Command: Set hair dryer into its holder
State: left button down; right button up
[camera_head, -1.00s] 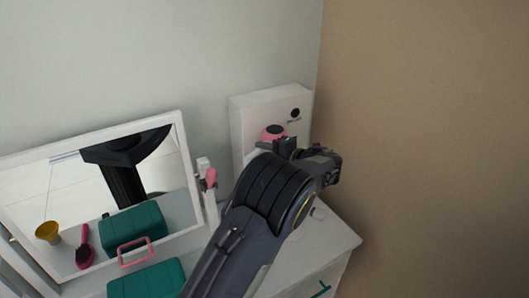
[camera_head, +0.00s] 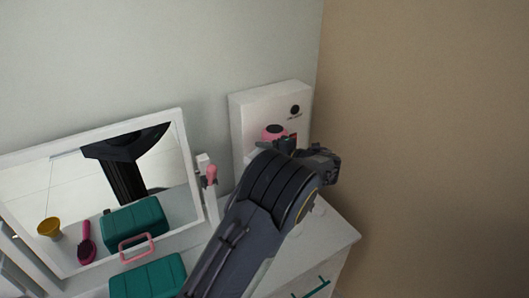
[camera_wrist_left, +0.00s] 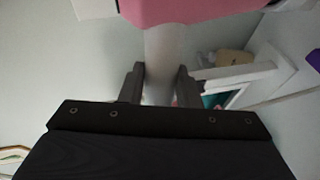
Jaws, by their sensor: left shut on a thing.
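The hair dryer (camera_head: 273,131) shows in the head view as a pink and black round end in front of the white wall unit. That white unit (camera_head: 245,112), with a dark round spot on its face, appears to be the holder. My left gripper (camera_head: 291,143) is at the dryer, partly hidden by my own arm. In the left wrist view the gripper (camera_wrist_left: 160,80) is shut on the dryer's pale handle (camera_wrist_left: 165,50), below its pink body (camera_wrist_left: 180,10). I cannot tell whether the dryer touches the holder. My right gripper is not in view.
A framed mirror (camera_head: 184,150) stands at left, with a teal case (camera_head: 150,278) in front of it. A small pink-topped item (camera_head: 211,174) is beside the frame. The white cabinet top (camera_head: 325,238) is mostly bare at right, near the brown wall (camera_head: 430,130).

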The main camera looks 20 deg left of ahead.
pick_arm(q)
jog(key=shift+f+p, duration=0.75)
jog(key=shift+p, duration=0.15)
dwell(0.7)
jog(key=shift+s+d+f, duration=0.1)
jog(key=shift+s+f, duration=0.05)
jog(key=shift+f, duration=0.55)
dwell(0.5)
jog(key=c, duration=1.2)
grip_release()
jog(key=shift+o, duration=1)
jog(key=shift+r, duration=0.15)
jog(key=shift+o, duration=1.3)
jog(key=shift+r, duration=0.1)
